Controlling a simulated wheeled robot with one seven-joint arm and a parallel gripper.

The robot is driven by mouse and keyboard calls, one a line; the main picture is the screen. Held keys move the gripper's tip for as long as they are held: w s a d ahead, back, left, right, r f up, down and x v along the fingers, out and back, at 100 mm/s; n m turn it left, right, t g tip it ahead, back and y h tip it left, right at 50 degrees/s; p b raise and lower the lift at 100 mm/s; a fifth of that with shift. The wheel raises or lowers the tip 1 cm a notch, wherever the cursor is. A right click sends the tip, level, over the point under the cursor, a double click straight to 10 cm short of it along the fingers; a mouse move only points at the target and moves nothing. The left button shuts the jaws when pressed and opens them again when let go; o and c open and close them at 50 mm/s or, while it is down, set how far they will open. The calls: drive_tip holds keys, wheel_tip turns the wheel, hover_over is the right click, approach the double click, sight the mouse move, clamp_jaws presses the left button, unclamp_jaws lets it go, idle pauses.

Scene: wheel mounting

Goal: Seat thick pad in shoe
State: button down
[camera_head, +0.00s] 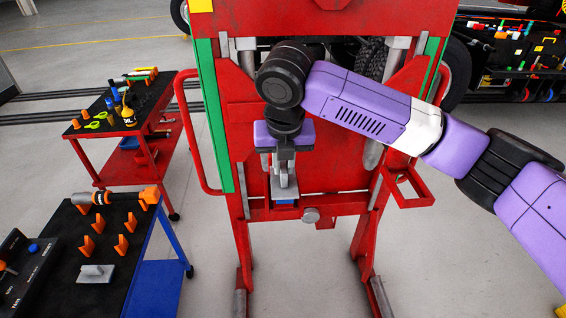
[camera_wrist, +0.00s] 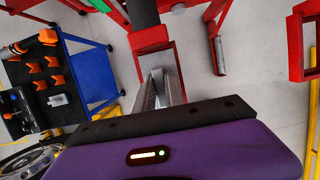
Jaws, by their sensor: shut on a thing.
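My gripper (camera_head: 285,184) points down in front of the red lift frame and is shut on a small pale grey piece with a blue lower part (camera_head: 286,202), which looks like the thick pad. In the wrist view, my gripper's two silver fingers (camera_wrist: 158,90) close around its narrow grey edge. The red bracket (camera_wrist: 151,64) just beyond the fingertips appears to be the shoe. In the head view, the held piece is at the level of the red crossbar (camera_head: 262,214). The fingers hide most of the pad, and I cannot tell whether it touches the shoe.
A black-topped bench (camera_head: 70,230) at lower left holds orange holders (camera_head: 122,244) and another grey pad (camera_head: 96,273). A red tool cart (camera_head: 98,134) stands behind it. A round grey knob (camera_head: 311,215) sits right of my gripper, and a red side bracket (camera_head: 408,188) juts out farther right.

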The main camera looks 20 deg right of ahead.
drive_tip(key=shift+w+d+f, duration=0.15)
drive_tip(key=shift+w+f, duration=0.05)
drive_tip(key=shift+f, duration=0.05)
drive_tip(key=shift+f, duration=0.35)
drive_tip(key=shift+f+b, duration=0.35)
drive_tip(key=shift+b, duration=0.05)
drive_tip(key=shift+s+f, duration=0.1)
drive_tip(key=shift+f, duration=0.1)
drive_tip(key=shift+s+a+f, duration=0.1)
drive_tip(key=shift+a+f, duration=0.05)
drive_tip(key=shift+a, duration=0.05)
drive_tip(key=shift+r+p, duration=1)
drive_tip(key=shift+r, duration=0.45)
drive_tip(key=shift+w+d+r, duration=0.1)
drive_tip(key=shift+w, duration=0.25)
